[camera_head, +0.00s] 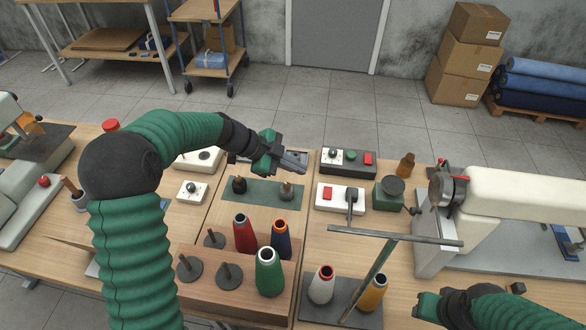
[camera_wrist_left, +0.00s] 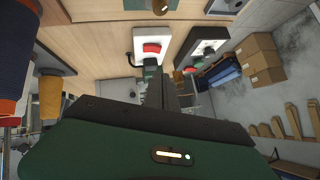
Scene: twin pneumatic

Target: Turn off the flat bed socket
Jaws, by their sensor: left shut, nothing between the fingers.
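A white socket box (camera_head: 340,198) with a red switch (camera_head: 328,194) and a black plug stands right of the table's middle. A dark box (camera_head: 348,162) with a white socket face, a green button and a red switch lies behind it. I cannot tell which one is the flat bed socket. My left gripper (camera_head: 304,167) is shut and empty, in the air left of both boxes. In the left wrist view the left gripper (camera_wrist_left: 158,75) points towards the white box (camera_wrist_left: 160,30) and its red switch (camera_wrist_left: 152,48). My right gripper (camera_head: 420,308) is low at the right, its fingers unclear.
Thread cones, such as the green one (camera_head: 268,272), stand in front of my left gripper. A grey T-shaped stand (camera_head: 385,240) rises in front of the white box. A white sewing machine (camera_head: 520,190) is at the right. Another white socket (camera_head: 192,192) lies left.

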